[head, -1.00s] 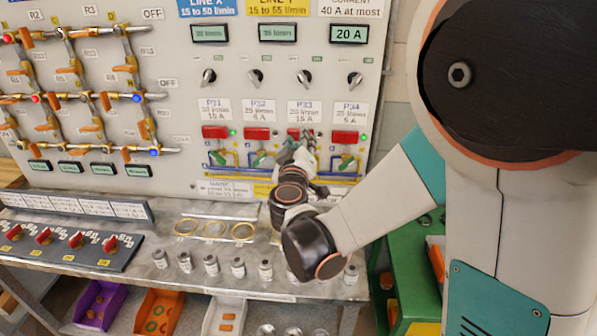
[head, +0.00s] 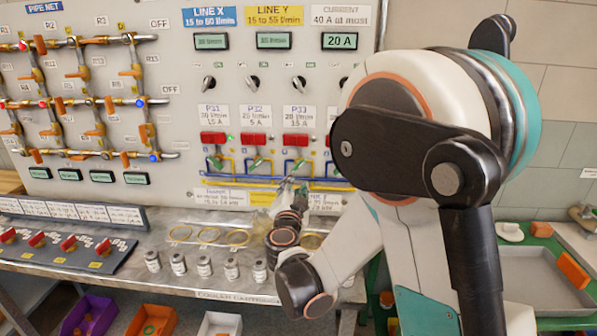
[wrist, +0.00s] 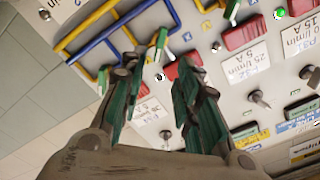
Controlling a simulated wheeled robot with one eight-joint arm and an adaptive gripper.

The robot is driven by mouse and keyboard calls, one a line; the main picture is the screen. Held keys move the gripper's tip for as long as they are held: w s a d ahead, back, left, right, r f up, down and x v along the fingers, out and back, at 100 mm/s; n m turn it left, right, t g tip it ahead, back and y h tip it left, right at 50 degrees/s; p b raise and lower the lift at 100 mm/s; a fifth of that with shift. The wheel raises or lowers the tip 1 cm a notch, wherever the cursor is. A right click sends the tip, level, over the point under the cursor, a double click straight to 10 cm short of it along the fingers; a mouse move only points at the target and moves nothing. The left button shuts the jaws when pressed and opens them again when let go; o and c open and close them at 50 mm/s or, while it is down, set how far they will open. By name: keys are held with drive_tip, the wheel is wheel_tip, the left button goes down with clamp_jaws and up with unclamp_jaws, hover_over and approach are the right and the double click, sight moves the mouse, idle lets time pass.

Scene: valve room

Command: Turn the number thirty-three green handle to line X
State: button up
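In the head view, the P33 station has a red block (head: 295,140) with its green handle (head: 290,163) below it. My gripper (head: 296,190) is just below that handle, small and partly hidden by my own wrist. In the wrist view, turned upside down, my gripper (wrist: 158,78) is open, with dark green fingers apart. A green handle (wrist: 160,42), apparently P33's, lies beyond the gap between the fingertips, and I see no contact. The red block (wrist: 170,71) shows between the fingers. The handle's exact pointing is hard to tell. The line X sign (head: 209,16) is blue.
Neighbouring green handles are P31's (head: 215,161) and P32's (head: 257,163); P34 is mostly hidden by my arm. Blue and yellow pipes (head: 235,176) run below the handles. Several small jars (head: 204,266) and brass rings (head: 209,235) stand on the bench under the panel.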

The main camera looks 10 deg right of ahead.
sight(298, 168)
drive_tip(key=b+x, duration=0.3)
drive_tip(key=x, duration=0.9)
drive_tip(key=shift+w+f, duration=0.1)
clamp_jaws()
